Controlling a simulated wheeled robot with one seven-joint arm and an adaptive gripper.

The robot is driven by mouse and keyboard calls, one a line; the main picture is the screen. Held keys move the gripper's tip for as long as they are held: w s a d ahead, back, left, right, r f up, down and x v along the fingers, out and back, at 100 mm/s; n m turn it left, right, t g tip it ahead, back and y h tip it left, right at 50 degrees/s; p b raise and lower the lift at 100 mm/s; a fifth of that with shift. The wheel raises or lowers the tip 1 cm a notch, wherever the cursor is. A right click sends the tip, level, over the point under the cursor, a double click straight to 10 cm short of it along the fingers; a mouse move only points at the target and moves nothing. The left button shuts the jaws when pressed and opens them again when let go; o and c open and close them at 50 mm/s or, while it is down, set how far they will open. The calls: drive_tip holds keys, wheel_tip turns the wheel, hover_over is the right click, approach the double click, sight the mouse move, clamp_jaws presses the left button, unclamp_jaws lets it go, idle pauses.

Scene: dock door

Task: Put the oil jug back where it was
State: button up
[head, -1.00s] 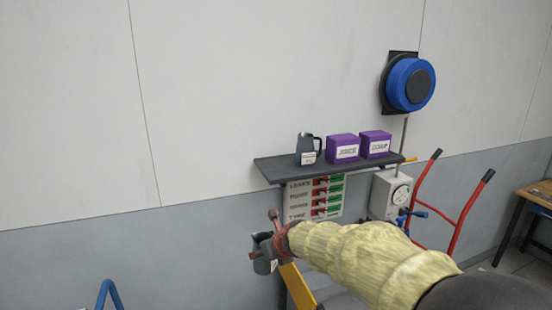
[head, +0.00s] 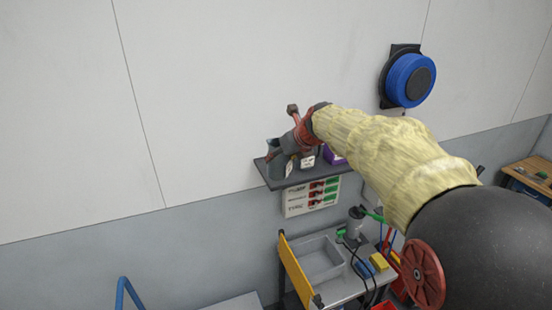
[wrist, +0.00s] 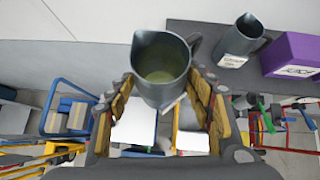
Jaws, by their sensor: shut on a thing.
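My gripper (head: 286,150) is shut on a dark grey jug (head: 274,158), taken to be the oil jug. The jug appears upright at the left end of the dark wall shelf (head: 274,181); I cannot tell whether it touches the shelf. In the wrist view the jug (wrist: 160,62) sits between the fingers, open mouth towards the camera, handle to the right. A second, similar grey jug with a white label (wrist: 240,40) stands on the shelf to its right. In the head view this second jug (head: 308,161) is partly hidden by my gripper.
A purple box (wrist: 292,54) stands on the shelf right of the second jug; my arm hides most of the boxes in the head view. Below are a label board (head: 311,196) and a cart with a grey tray (head: 318,262). A blue hose reel (head: 410,80) hangs at right.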

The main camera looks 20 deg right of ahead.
drive_tip(key=w+d+p, duration=0.4)
drive_tip(key=w, duration=0.5)
drive_tip(key=shift+w+d+f+p, duration=0.25)
drive_tip(key=shift+w+f, duration=0.65)
drive_tip(key=shift+f, duration=0.6)
drive_tip(key=shift+w+d+f+p, duration=0.1)
drive_tip(key=shift+w+d+f, duration=0.25)
drive_tip(key=shift+w+f, duration=0.8)
drive_tip(key=shift+w+d+f+p, duration=0.25)
drive_tip(key=shift+w+f, duration=0.35)
drive_tip(key=shift+f, duration=1.2)
drive_tip(key=shift+d+f, duration=0.1)
drive_tip(key=shift+f, duration=0.15)
drive_tip(key=o, duration=1.4)
drive_tip(key=shift+c, duration=0.2)
